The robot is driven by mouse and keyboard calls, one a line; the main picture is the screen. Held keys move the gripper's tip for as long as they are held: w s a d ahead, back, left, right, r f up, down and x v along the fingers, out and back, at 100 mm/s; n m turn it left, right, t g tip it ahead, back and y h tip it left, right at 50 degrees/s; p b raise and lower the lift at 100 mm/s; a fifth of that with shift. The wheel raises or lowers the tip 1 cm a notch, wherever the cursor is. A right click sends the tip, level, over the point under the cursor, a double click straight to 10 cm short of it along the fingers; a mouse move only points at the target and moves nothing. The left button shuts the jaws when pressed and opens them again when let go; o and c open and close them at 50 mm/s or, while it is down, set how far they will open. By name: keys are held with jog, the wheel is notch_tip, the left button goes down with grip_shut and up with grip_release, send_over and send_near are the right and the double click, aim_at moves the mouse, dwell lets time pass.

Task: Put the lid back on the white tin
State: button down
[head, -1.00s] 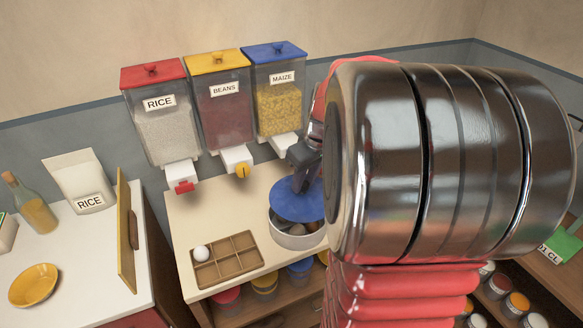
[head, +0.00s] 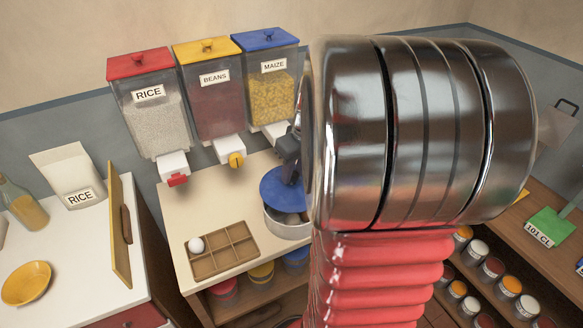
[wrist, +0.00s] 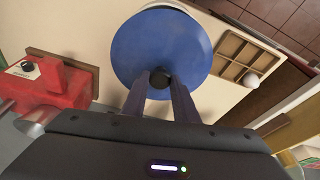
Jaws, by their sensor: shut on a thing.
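The blue round lid (head: 284,188) is held in my gripper (wrist: 160,82), which is shut on the lid's dark knob. In the wrist view the lid (wrist: 150,45) is a full disc in front of the fingers. The white tin (head: 288,226) stands on the cream counter under the lid, its mouth partly covered from view. Some roundish things show inside the tin below the lid's edge. The lid looks tilted and above the tin; I cannot tell whether it touches the rim. My arm hides the tin's right side in the head view.
A wooden divided tray (head: 222,252) with one white ball (head: 196,245) sits left of the tin. Behind stand the rice (head: 155,112), beans (head: 212,97) and maize (head: 270,97) dispensers, their spouts over the counter. Counter left of the tin, behind the tray, is clear.

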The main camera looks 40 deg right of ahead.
aim_at(296, 181)
jog(key=shift+f, duration=2.35)
jog(key=shift+s, duration=0.1)
jog(key=shift+f, duration=0.15)
dwell(0.8)
jog(key=c, duration=1.3)
grip_release()
jog(key=shift+c, duration=0.2)
jog(key=shift+o, duration=0.3)
jog(key=o, duration=0.4)
jog(key=shift+o, duration=0.2)
jog(key=shift+s, duration=0.1)
